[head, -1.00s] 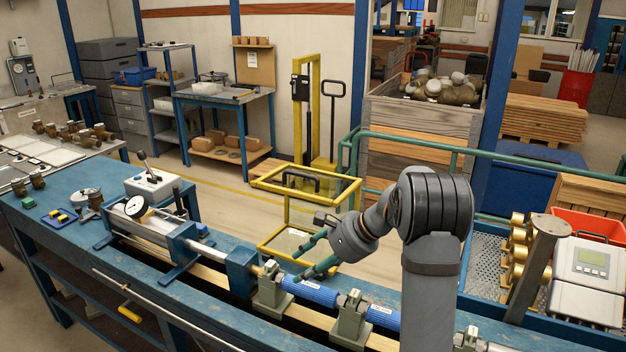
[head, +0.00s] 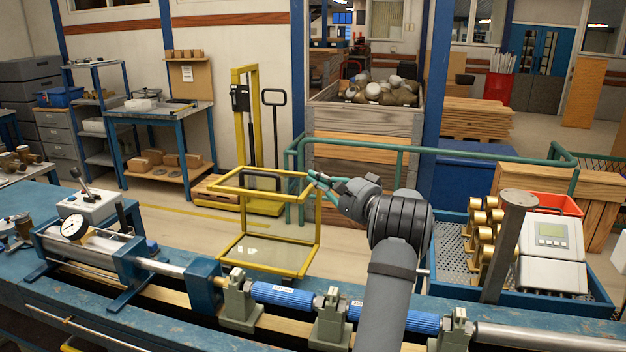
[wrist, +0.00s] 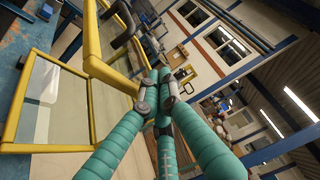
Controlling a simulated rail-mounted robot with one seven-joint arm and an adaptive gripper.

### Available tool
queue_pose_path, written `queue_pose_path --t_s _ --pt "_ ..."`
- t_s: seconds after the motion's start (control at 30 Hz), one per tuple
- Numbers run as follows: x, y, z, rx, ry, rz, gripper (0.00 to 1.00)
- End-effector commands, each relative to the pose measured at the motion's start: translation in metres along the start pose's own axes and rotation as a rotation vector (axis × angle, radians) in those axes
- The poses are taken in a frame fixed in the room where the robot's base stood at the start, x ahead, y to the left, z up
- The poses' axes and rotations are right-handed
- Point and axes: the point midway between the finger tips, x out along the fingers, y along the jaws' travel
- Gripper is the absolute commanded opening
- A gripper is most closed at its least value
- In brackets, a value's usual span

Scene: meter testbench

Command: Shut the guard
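The guard (head: 242,231) is a yellow frame with clear panels. It stands open behind the bench, swung back off the blue pipe line. A black handle (head: 262,182) shows within its upper frame; the handle is also in the wrist view (wrist: 122,25). My gripper (head: 313,178) has teal fingers and is at the guard's upper right corner in the head view. In the wrist view the fingertips (wrist: 162,88) are drawn together, close beside a yellow bar (wrist: 100,60). I see nothing between them, and cannot tell whether they touch the bar.
On the bench, grey clamps (head: 330,322) hold the blue pipe sections (head: 283,295). A dial gauge unit (head: 75,228) stands left. A green rail (head: 440,152) runs behind my arm. A blue tray with brass parts (head: 482,235) is at right. Floor left of the guard is clear.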

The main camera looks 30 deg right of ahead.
Motion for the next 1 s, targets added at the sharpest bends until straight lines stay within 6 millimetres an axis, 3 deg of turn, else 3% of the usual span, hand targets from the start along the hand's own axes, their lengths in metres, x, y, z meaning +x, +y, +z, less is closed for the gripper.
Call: queue_pose_path --t_s 0.1,0.37,0.7,1.0 --pt "0.026 -0.005 0.001 0.002 -0.004 0.001 0.00" --pt "0.073 -0.004 0.001 0.001 -0.003 0.001 0.00" --pt "0.062 -0.002 0.031 0.002 -0.001 0.002 0.00" --pt "0.059 0.000 0.038 0.001 0.000 0.001 0.00"
